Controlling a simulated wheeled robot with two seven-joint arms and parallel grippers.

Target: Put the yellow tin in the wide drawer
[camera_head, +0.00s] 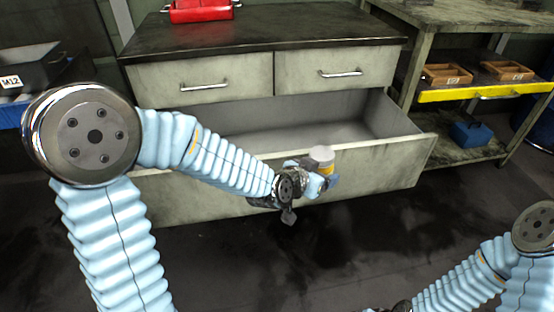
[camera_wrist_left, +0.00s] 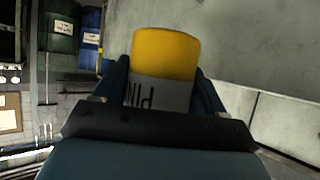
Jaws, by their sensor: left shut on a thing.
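The yellow tin (camera_head: 322,156) has a pale lid and a yellow body in the head view. In the left wrist view the tin (camera_wrist_left: 165,55) shows a yellow end and a grey label with dark letters. My left gripper (camera_head: 325,172) is shut on the tin and holds it at the front edge of the wide drawer. The wide drawer (camera_head: 370,180) is pulled open below two shut drawers, and its visible inside looks empty. Whether the tin is over the drawer or just in front of it I cannot tell. My right gripper is not in view; only part of that arm shows at lower right.
A red box (camera_head: 200,10) stands on the dark cabinet top (camera_head: 270,32). At right, a shelf unit holds wooden boxes (camera_head: 447,74) above a yellow shelf edge, with a blue bin (camera_head: 478,133) below. The dark floor before the drawer is clear.

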